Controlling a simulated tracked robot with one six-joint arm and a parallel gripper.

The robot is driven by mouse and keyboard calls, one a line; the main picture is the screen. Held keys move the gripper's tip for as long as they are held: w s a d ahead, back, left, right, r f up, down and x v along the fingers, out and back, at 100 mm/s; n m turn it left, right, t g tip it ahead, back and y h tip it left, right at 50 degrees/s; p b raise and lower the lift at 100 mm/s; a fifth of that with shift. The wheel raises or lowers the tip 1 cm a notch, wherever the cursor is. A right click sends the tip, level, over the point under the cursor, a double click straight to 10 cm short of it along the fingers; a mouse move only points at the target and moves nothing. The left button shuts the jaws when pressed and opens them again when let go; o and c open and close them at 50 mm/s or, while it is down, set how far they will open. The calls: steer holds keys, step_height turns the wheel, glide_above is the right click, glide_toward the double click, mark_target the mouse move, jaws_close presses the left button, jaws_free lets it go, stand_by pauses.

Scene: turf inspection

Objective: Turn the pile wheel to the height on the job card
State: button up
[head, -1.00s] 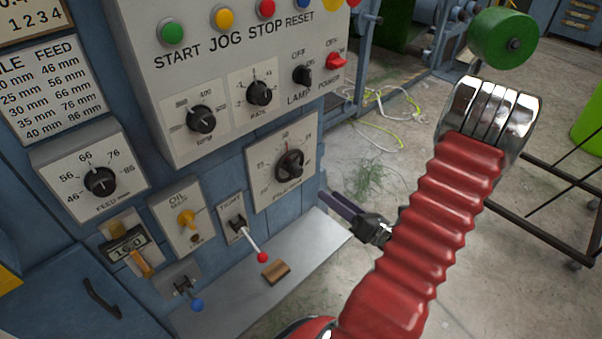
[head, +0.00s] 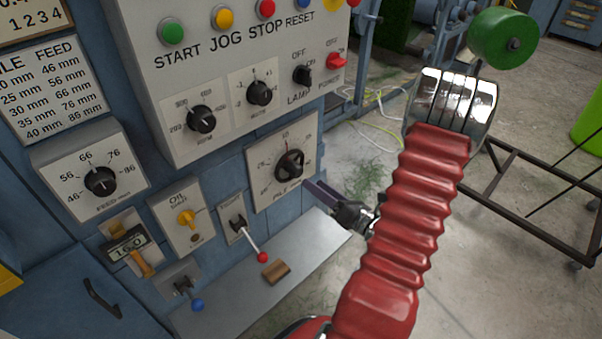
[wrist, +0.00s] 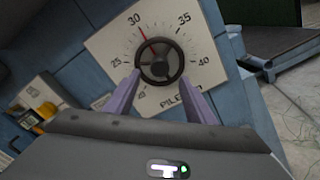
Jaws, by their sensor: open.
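The pile wheel (head: 290,163) is a dark round handwheel on a pale dial plate (head: 262,190) low on the machine's right side. In the wrist view the wheel (wrist: 159,60) is face on, with a red pointer line near 30 on a scale showing 25 to 40. My gripper (head: 312,187) is open just in front of the wheel, at its lower right in the head view. In the wrist view its two purple fingers (wrist: 161,80) reach to either side of the wheel's lower half; I cannot tell whether they touch it. No job card height is readable.
A pile and feed chart (head: 50,88) hangs at the upper left. A feed knob (head: 101,181), an oil switch (head: 186,218) and a red-tipped lever (head: 250,240) are left of the wheel. A grey ledge (head: 315,240) with a brown block (head: 275,271) lies below.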

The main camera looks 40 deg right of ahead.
mark_target(300, 173)
steer(key=shift+w+a, duration=0.1)
steer(key=shift+w, duration=3.9)
steer(key=shift+c, duration=0.3)
steer(key=c, duration=0.9)
steer(key=shift+d, duration=0.25)
steer(key=shift+c, duration=0.4)
steer(key=shift+a, duration=0.15)
steer(key=shift+c, duration=0.2)
